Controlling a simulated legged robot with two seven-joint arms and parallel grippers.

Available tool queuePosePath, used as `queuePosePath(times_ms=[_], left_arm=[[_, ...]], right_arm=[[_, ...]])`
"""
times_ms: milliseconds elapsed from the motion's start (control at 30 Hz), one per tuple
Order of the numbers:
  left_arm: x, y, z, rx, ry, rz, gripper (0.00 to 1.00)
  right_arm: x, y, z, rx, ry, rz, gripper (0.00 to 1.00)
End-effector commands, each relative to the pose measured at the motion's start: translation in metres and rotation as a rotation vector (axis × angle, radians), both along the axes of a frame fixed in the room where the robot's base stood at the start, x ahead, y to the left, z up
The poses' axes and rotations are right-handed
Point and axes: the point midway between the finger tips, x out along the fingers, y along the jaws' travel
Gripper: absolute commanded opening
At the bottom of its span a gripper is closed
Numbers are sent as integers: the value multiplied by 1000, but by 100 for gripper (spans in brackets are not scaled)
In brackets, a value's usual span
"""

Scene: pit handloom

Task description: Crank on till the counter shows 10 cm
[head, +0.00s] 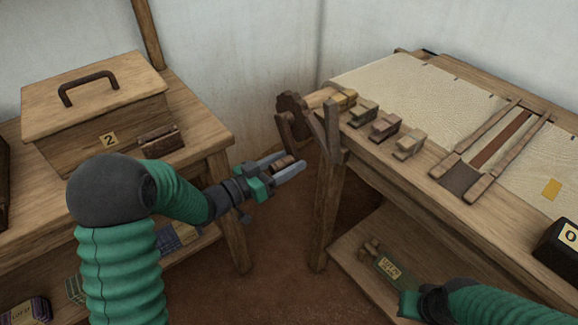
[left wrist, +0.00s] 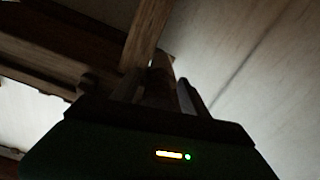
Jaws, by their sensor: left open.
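The loom's crank has a dark toothed wooden wheel (head: 291,104) at the left end of the cloth beam and a wooden arm (head: 284,132) hanging below it. My left gripper (head: 287,169) is open, its two grey fingers on either side of a short brown piece that looks like the crank's handle (head: 284,163). In the left wrist view a brown rod (left wrist: 160,82) stands between the fingers; contact cannot be told. The black counter (head: 558,246) is cut off at the right edge; a "0" shows on its label. My right gripper (head: 410,303) is partly visible at lower right, its jaws unclear.
The loom (head: 405,85) carries cream cloth, several small wooden blocks (head: 385,125) and a wooden frame (head: 490,150). A post (head: 331,140) stands just right of my left gripper. A wooden chest (head: 98,108) marked 2 sits on the left table. A low shelf (head: 345,255) is under the loom.

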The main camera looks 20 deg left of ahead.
Motion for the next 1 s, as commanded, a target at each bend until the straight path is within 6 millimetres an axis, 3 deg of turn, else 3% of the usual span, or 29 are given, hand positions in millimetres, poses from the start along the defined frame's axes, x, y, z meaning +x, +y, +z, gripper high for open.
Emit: queuePosePath(times_ms=[300, 700, 1000], left_arm=[[3, -3, 1, 0, 0, -1, 51], [3, -3, 1, 1, 1, 0, 0], [3, -3, 0, 1, 1, 0, 0]], right_arm=[[0, 0, -1, 0, 0, 0, 0], [0, 0, -1, 0, 0, 0, 0], [0, 0, -1, 0, 0, 0, 0]])
